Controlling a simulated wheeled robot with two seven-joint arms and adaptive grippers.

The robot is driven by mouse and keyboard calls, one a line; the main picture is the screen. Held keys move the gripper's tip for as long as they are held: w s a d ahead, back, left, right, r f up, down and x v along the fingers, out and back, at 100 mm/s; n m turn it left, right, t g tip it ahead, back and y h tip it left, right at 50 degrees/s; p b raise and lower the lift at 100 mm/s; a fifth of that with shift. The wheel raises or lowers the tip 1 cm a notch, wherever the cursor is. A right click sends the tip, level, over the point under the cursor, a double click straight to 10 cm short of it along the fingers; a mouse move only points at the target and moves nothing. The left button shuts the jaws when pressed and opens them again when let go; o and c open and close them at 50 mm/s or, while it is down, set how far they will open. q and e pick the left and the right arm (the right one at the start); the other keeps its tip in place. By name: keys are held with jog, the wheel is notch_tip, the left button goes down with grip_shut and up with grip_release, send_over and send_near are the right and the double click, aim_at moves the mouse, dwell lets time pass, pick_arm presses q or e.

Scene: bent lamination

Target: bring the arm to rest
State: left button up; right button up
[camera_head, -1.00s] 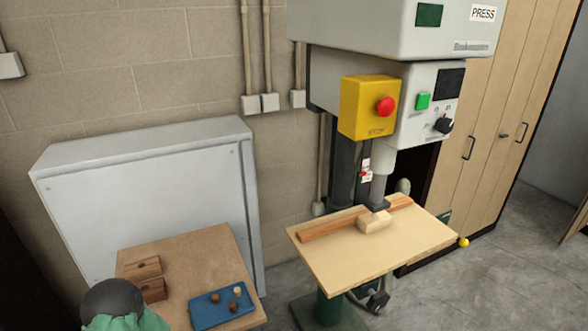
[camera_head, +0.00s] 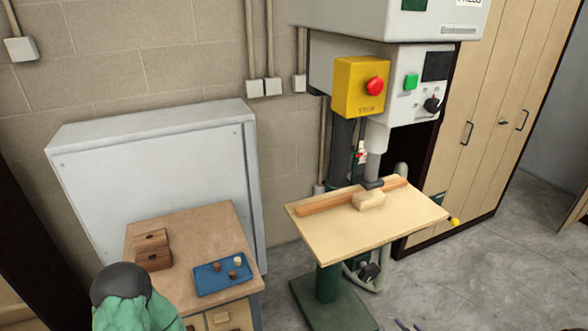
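Neither of my grippers can be made out in the head view, and no arm of mine clearly shows. The press (camera_head: 385,22) stands at the back with a wooden board table (camera_head: 400,225) under its spindle. A pale wood block (camera_head: 369,201) lies on the board against a long reddish wood strip (camera_head: 325,203). The spindle tip is just behind the block; I cannot tell whether they touch.
A small wooden bench (camera_head: 190,222) at the left holds brown wooden blocks (camera_head: 153,260) and a blue tray (camera_head: 222,275) with small pieces. A grey dome with green cloth (camera_head: 137,311) is at its front left. Small purple bits (camera_head: 400,324) show at the bottom edge. Floor at right is clear.

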jog(key=s+a+f+n+g, duration=0.3)
jog(key=a+f+g, duration=0.4)
jog(key=a+f, duration=0.5)
jog(key=s+a+n+g+h, duration=0.1)
jog(key=s+a+n+g, duration=0.3)
jog(key=s+a+g, duration=0.3)
jog(key=s+a, duration=0.4)
jog(key=s, duration=0.4)
jog(key=shift+s+a+f+n, duration=0.15)
jog(key=shift+a+f+n, duration=0.2)
jog(key=shift+n, duration=0.05)
jog(key=shift+d, duration=0.1)
